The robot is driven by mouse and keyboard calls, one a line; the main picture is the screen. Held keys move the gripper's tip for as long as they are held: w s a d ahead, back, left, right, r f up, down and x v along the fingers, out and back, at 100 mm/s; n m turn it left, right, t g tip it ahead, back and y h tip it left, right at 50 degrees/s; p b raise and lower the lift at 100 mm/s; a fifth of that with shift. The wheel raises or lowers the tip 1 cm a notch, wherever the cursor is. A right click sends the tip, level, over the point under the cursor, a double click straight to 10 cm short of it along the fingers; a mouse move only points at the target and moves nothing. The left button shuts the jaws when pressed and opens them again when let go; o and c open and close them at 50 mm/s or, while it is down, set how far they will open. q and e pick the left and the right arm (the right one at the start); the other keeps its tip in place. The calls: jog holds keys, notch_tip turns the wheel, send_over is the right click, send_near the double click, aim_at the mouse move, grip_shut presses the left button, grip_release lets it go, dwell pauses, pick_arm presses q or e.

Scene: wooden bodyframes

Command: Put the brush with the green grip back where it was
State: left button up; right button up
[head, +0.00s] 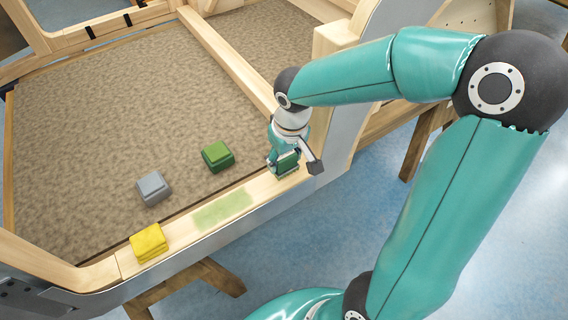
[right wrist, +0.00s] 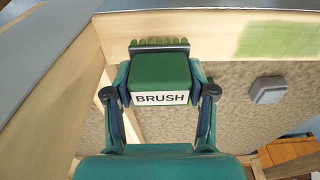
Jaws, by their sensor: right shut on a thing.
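The brush with the green grip (right wrist: 160,84) is in my right gripper (head: 292,161). In the right wrist view its label reads "BRUSH", and its green bristles point away toward the pale wooden rail. In the head view part of the brush (head: 285,164) shows between the fingers, at the right end of the front rail (head: 180,243). I cannot tell whether the bristles touch the wood. My right gripper is shut on the brush. My left gripper is not in view.
A green block (head: 217,156) and a grey block (head: 154,188) lie on the brown panel (head: 110,130). A folded yellow cloth or sponge (head: 149,242) lies on the front rail. A pale green patch (head: 224,208) marks the rail between it and the brush.

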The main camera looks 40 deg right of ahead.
aim_at(288, 171)
jog(key=shift+f, duration=1.05)
jog(key=shift+f, duration=0.15)
jog(key=o, duration=1)
jog(key=shift+r, duration=0.65)
jog(key=r, duration=0.3)
jog(key=s+r+p, duration=0.1)
jog(key=r, duration=0.7)
jog(key=shift+s+a+p, duration=0.15)
jog(key=shift+s+p, duration=0.2)
jog(key=shift+p, duration=0.05)
jog(key=shift+f, duration=0.1)
